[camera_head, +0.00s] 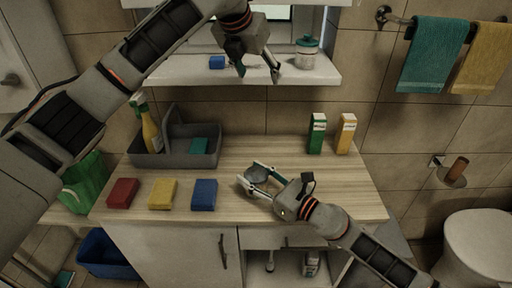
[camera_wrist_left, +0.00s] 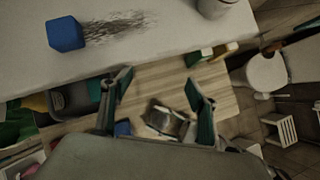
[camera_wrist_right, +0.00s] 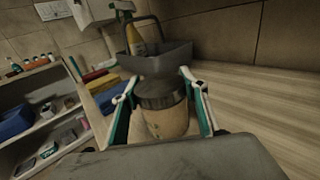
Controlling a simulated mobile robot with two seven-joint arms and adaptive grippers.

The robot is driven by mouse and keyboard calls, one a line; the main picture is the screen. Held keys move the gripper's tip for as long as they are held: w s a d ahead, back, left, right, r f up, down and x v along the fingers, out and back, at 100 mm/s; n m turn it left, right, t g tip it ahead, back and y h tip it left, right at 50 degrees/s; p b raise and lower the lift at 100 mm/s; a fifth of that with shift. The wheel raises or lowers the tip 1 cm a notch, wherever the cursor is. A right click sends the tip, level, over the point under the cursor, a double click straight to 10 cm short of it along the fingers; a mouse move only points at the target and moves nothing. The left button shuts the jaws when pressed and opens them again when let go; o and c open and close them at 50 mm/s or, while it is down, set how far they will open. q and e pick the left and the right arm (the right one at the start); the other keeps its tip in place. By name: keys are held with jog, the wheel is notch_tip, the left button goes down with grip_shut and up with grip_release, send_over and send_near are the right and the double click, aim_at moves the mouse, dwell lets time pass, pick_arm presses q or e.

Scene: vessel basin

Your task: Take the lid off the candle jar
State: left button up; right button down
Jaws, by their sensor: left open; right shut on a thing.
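The candle jar (camera_wrist_right: 165,122) has a pale tan body and a dark grey lid (camera_wrist_right: 160,92), which sits on it. It stands upright on the wooden counter; its grey top shows in the head view (camera_head: 258,174). My right gripper (camera_head: 250,176) is low at the counter, its fingers closed around the jar's sides. The jar also shows below my left fingers in the left wrist view (camera_wrist_left: 165,122). My left gripper (camera_head: 258,73) is open and empty, pointing down in front of the shelf, well above the jar.
A shelf (camera_head: 180,72) holds a blue block (camera_head: 217,62) and a teal-lidded jar (camera_head: 306,54). On the counter (camera_head: 225,225) are red (camera_head: 122,192), yellow (camera_head: 162,193) and blue (camera_head: 204,194) sponges, a grey caddy (camera_head: 161,158) and two cartons (camera_head: 316,134) (camera_head: 345,134).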

pick_arm(q)
jog(key=s+d+f+m+g+y, duration=0.15)
jog(key=s+f+g, duration=0.35)
jog(key=f, duration=0.5)
jog(key=m+g+y, duration=0.1)
jog(key=m, duration=0.1)
send_over(256, 174)
notch_tip(256, 174, down, 6)
jog(key=shift+f, duration=4.05)
jog(key=c, duration=1.1)
jog(key=n, duration=0.3)
jog(key=shift+c, duration=0.2)
jog(key=shift+c, duration=0.2)
jog(key=o, duration=1.2)
jog(key=shift+o, duration=0.2)
